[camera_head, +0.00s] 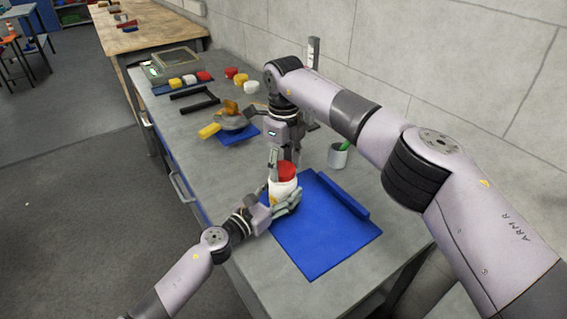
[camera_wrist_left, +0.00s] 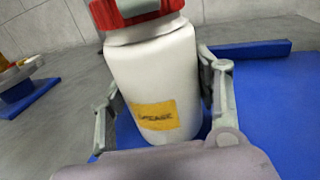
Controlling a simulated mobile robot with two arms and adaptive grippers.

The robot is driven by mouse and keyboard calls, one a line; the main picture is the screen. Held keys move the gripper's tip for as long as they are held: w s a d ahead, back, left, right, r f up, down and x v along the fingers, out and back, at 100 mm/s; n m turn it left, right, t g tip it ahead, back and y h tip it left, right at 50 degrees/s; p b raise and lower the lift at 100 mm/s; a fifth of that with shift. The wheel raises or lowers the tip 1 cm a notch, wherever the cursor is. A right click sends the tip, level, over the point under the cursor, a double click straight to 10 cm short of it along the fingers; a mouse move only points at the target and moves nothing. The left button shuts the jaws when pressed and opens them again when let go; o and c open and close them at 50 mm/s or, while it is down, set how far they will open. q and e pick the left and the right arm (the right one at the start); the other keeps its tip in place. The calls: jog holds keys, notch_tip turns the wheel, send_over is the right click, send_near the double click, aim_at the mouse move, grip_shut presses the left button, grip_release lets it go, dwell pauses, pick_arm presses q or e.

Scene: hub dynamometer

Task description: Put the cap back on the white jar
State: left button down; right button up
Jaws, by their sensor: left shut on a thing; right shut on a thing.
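The white jar (camera_head: 284,189) stands upright at the left edge of the blue mat. It fills the middle of the left wrist view (camera_wrist_left: 155,72), with a yellow label on its front. My left gripper (camera_head: 283,200) is shut on the jar's body, one finger on each side. The red cap (camera_head: 287,172) is at the jar's mouth; it also shows at the top of the left wrist view (camera_wrist_left: 137,10). My right gripper (camera_head: 285,162) comes from above and is shut on the cap. Whether the cap is seated or just resting there cannot be told.
The blue mat (camera_head: 320,240) has a raised bar along its right side and is otherwise clear. A grey cup (camera_head: 338,157) with a green item stands behind it. A scale-like device with a yellow part (camera_head: 210,130), black rails (camera_head: 195,100) and several small jars lie farther back.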

jog(key=m, duration=1.1)
jog(key=shift+a+m, duration=0.15)
jog(key=shift+m, duration=0.25)
jog(key=m, duration=0.5)
jog(key=shift+m, duration=0.4)
jog(key=m, duration=0.3)
jog(key=shift+w+a+m, duration=0.1)
jog(key=shift+m, duration=0.3)
jog(key=m, duration=1.1)
jog(key=shift+w+m, duration=0.1)
jog(key=shift+m, duration=0.3)
jog(key=m, duration=0.3)
jog(key=shift+m, duration=0.3)
